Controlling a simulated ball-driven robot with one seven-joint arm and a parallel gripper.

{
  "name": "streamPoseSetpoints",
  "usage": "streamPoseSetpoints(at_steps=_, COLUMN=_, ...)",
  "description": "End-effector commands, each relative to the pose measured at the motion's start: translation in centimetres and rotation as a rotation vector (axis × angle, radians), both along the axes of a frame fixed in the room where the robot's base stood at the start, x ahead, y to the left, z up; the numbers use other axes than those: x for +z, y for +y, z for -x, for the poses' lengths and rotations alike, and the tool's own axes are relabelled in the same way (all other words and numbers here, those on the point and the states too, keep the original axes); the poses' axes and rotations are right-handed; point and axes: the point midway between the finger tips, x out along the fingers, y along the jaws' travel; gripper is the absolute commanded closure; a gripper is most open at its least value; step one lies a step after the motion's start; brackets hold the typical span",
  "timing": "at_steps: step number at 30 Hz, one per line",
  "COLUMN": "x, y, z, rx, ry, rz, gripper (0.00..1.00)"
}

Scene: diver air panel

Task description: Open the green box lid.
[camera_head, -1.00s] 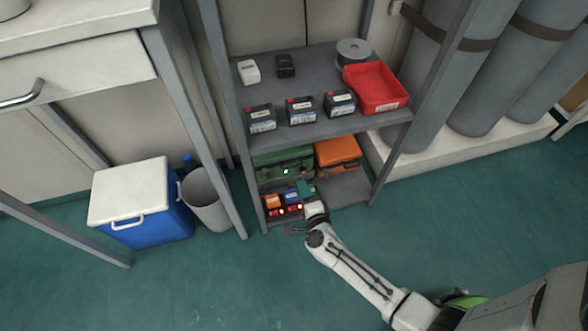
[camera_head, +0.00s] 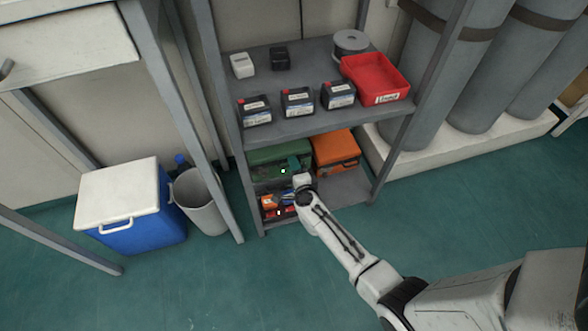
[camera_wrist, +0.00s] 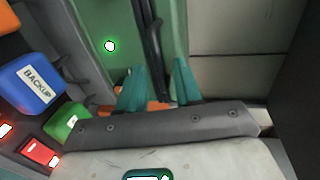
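The green box (camera_head: 265,160) sits on the lower shelf, left of an orange box, with its lid down. A small glowing green light shows on its front. In the wrist view the green box (camera_wrist: 95,25) fills the upper left, with a dark handle or bar (camera_wrist: 152,35) running along it. My gripper (camera_wrist: 159,72) has its teal fingers apart, one on each side of the dark bar's near end; I cannot tell whether they touch it. In the head view my gripper (camera_head: 295,164) is at the right part of the green box's front and partly hides it.
The orange box (camera_head: 335,148) stands to the right. Below are small coloured blocks, one a blue block marked BACKUP (camera_wrist: 35,85). The upper shelf (camera_head: 300,68) hangs over the green box. A shelf post (camera_head: 385,150) stands at the right. The floor in front is clear.

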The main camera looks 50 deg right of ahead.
Motion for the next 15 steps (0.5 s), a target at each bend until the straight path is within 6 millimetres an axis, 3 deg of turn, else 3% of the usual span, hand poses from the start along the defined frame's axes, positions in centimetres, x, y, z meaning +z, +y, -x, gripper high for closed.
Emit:
streamPoseSetpoints(at_steps=7, x=0.04, y=-0.02, z=-0.05, rx=0.0, ry=0.0, rz=0.0, gripper=0.67)
streamPoseSetpoints(at_steps=15, x=0.04, y=-0.01, z=-0.04, rx=0.0, ry=0.0, rz=0.0, gripper=0.92)
